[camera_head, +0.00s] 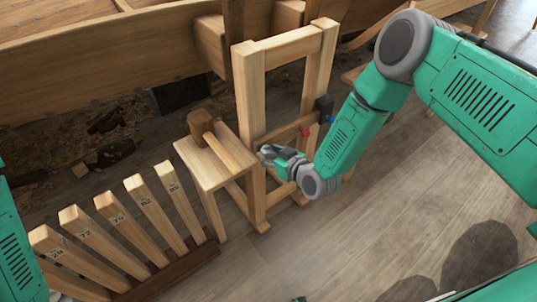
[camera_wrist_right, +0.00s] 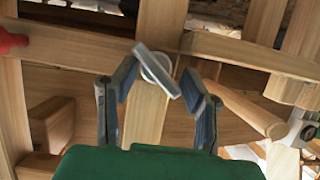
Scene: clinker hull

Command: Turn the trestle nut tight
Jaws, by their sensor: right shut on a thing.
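The wooden trestle (camera_head: 248,95) stands upright beside the hull, with two posts and crossbars. In the right wrist view the trestle nut (camera_wrist_right: 158,70) is a grey bar on a round pale disc against a wooden post, tilted down to the right. My right gripper (camera_head: 266,153) is at the trestle's near post, and in the right wrist view its fingers (camera_wrist_right: 158,78) are on either side of the bar, shut on it. In the head view the gripper covers the nut. My left gripper is out of view; only part of my left arm shows at the left edge.
A small wooden stool (camera_head: 208,172) with a mallet (camera_head: 200,124) on it stands left of the trestle. Several numbered wooden pieces (camera_head: 124,226) stand in a rack at lower left. A red knob (camera_head: 304,132) and a dark block (camera_head: 323,108) are on the trestle.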

